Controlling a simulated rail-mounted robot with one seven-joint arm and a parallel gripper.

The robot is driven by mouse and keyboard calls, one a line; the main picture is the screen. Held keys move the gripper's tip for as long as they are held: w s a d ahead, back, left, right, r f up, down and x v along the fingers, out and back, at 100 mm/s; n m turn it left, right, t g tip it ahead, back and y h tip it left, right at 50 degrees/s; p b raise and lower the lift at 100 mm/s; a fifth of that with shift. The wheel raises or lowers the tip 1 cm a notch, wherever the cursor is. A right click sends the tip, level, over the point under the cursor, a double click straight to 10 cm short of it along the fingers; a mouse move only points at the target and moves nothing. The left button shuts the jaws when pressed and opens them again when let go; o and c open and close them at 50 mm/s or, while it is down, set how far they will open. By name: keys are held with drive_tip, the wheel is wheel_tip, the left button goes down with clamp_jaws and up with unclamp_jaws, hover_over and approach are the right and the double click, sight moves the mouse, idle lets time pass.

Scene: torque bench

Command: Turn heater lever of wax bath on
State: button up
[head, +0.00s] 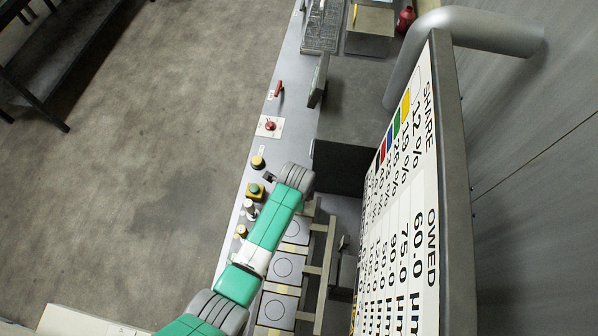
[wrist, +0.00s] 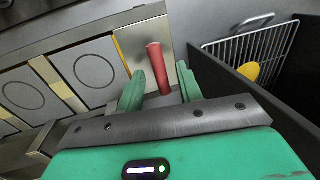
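A red cylindrical handle (wrist: 157,68) stands up from a metal plate in the wrist view. It is the only lever-like thing near my fingers; I cannot tell whether it is on or off. My gripper (wrist: 158,72) is open, with one green finger on each side of the handle. The handle shows in the gap between them, and I see no clear contact. In the head view my green arm reaches over the bench, and my fingers are hidden there. A separate red lever (head: 278,89) sits on the bench's front strip in the head view.
A wire basket (wrist: 240,50) with a yellow thing (wrist: 251,72) stands right of a dark wall in the wrist view. Square panels with circles (head: 279,307) lie along the bench. A large sign board (head: 432,95) blocks the right of the head view.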

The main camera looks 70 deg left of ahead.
clamp_jaws()
drive_tip(key=shift+r, duration=0.1)
drive_tip(key=n+p, duration=0.1)
drive_tip(key=n, duration=0.2)
drive_tip(key=shift+w, duration=0.15)
drive_tip(key=n+g, duration=0.1)
drive_tip(key=n, duration=0.3)
drive_tip(key=shift+w+n, duration=0.1)
drive_tip(key=shift+n, duration=0.2)
drive_tip(key=n+g, duration=0.1)
drive_tip(key=n, duration=0.3)
drive_tip(key=shift+w, duration=0.1)
drive_tip(key=shift+a+n+g+h+b, duration=0.1)
drive_tip(key=shift+n+g+h+b, duration=0.25)
drive_tip(key=shift+n, duration=1.75)
